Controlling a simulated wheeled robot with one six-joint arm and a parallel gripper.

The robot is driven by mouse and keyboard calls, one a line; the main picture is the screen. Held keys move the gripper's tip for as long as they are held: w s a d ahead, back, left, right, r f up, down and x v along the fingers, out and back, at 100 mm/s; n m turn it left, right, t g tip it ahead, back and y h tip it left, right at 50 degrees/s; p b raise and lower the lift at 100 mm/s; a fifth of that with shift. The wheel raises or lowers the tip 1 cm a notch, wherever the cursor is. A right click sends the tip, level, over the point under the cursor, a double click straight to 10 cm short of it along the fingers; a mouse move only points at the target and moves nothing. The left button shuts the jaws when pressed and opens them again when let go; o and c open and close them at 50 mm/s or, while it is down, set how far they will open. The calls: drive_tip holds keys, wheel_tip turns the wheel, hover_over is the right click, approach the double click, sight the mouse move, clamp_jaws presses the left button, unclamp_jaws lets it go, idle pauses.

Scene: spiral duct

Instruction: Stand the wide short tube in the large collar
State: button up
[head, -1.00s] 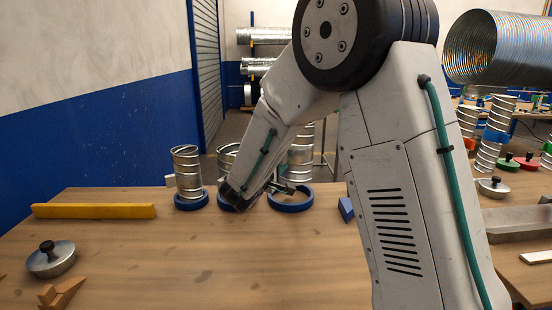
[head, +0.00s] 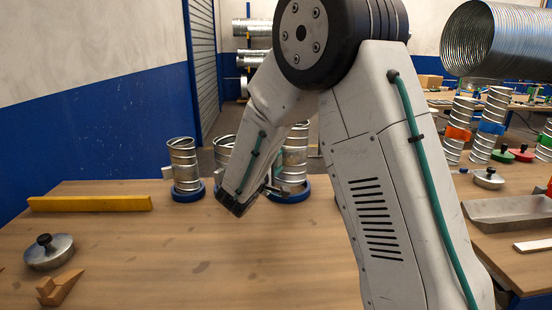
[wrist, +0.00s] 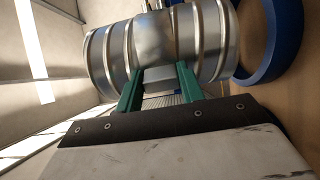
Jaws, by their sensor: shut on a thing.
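The wide short tube, ribbed shiny metal, fills the top of the wrist view (wrist: 155,45) and stands upright at the large collar in the head view (head: 295,150). My gripper's green fingers (wrist: 158,78) are shut on its side. In the head view my gripper (head: 268,186) is mostly hidden by my wrist. The large collar (head: 290,197) is a blue ring on the table. In the wrist view the collar (wrist: 268,75) lies just past the tube's lower end, with a gap showing at its side. Whether the tube's end is inside the ring is hidden.
Left of my arm, a metal tube (head: 184,165) stands in a blue collar (head: 188,194). Another tube (head: 223,148) is partly behind my wrist. A yellow bar (head: 90,203), a knobbed lid (head: 48,252) and a wooden block (head: 60,287) lie left. The table's front middle is clear.

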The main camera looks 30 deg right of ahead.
drive_tip(key=shift+f, duration=2.6)
drive_tip(key=o, duration=1.3)
drive_tip(key=shift+o, duration=0.2)
drive_tip(key=shift+f, duration=0.1)
approach(281, 174)
drive_tip(key=shift+s+a, duration=0.35)
drive_tip(key=shift+a, duration=0.15)
